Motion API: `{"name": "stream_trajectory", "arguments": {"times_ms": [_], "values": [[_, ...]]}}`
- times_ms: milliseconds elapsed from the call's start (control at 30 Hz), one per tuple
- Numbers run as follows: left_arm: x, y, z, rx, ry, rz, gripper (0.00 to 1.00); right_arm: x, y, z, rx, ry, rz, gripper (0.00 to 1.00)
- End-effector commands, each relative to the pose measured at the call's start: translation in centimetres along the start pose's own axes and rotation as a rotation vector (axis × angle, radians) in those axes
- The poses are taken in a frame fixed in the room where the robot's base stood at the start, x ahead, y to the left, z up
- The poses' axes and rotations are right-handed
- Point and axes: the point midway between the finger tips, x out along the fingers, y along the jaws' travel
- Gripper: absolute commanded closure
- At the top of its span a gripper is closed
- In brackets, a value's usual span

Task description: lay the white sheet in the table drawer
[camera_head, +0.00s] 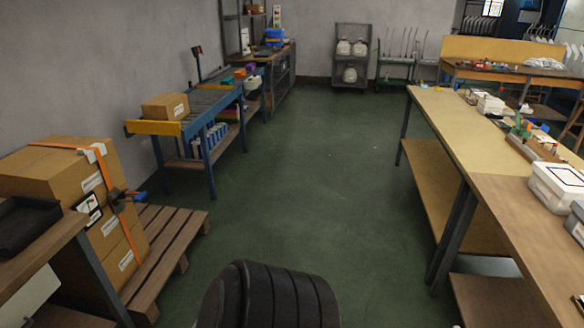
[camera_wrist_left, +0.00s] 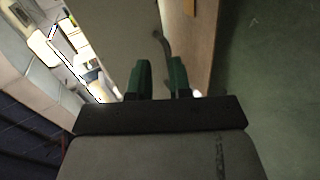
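My left gripper (camera_wrist_left: 161,78) shows in the left wrist view with its two dark green fingers apart and nothing between them. It is not in the head view. My right gripper shows in neither view. I cannot make out a white sheet for certain, nor a table drawer. A long table (camera_head: 439,108) with a tan and brown top runs along the right of the head view, and its front shows legs and a lower shelf (camera_head: 440,185). A white box (camera_head: 556,187) stands on its near part.
A pallet (camera_head: 165,243) with strapped cartons (camera_head: 62,172) stands at left. A blue-legged roller bench (camera_head: 213,100) carries a carton (camera_head: 165,106). A far wooden bench (camera_head: 480,72) holds a crumpled white item (camera_head: 545,63). The green floor (camera_head: 310,170) between is clear.

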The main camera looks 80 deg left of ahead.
Motion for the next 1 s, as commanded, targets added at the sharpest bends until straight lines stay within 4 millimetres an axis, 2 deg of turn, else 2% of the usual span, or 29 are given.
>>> {"name": "stream_trajectory", "arguments": {"times_ms": [33, 67, 100, 167, 200, 300, 400, 500, 600, 733, 1000], "values": [[0.8, -4.6, 1.0, 0.092, -0.021, -0.110, 0.81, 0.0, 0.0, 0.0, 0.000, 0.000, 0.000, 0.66], [1.1, -7.2, 1.6, 0.159, -0.037, -0.173, 0.81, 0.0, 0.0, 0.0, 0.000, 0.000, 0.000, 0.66], [1.2, -10.6, 2.4, 0.249, -0.065, -0.256, 0.81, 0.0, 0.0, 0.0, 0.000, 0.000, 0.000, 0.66], [0.8, -15.6, 3.7, 0.391, -0.122, -0.372, 0.81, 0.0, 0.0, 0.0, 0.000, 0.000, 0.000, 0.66], [0.2, -18.9, 4.4, 0.488, -0.168, -0.445, 0.81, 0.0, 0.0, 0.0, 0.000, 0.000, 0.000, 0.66], [-2.3, -26.1, 6.1, 0.730, -0.309, -0.601, 0.81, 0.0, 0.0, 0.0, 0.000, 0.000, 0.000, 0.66], [-5.4, -31.7, 7.2, 0.944, -0.464, -0.710, 0.81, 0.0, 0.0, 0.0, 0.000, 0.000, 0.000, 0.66], [-8.2, -35.4, 7.8, 1.104, -0.598, -0.771, 0.81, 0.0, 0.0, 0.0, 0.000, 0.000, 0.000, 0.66], [-10.2, -37.4, 8.0, 1.204, -0.690, -0.801, 0.81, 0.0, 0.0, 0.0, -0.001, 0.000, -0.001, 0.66], [-11.3, -38.4, 8.1, 1.256, -0.740, -0.812, 0.81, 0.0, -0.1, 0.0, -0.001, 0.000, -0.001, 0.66], [-11.3, -38.4, 8.1, 1.256, -0.741, -0.813, 0.81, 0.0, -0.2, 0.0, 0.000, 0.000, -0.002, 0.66]]}}
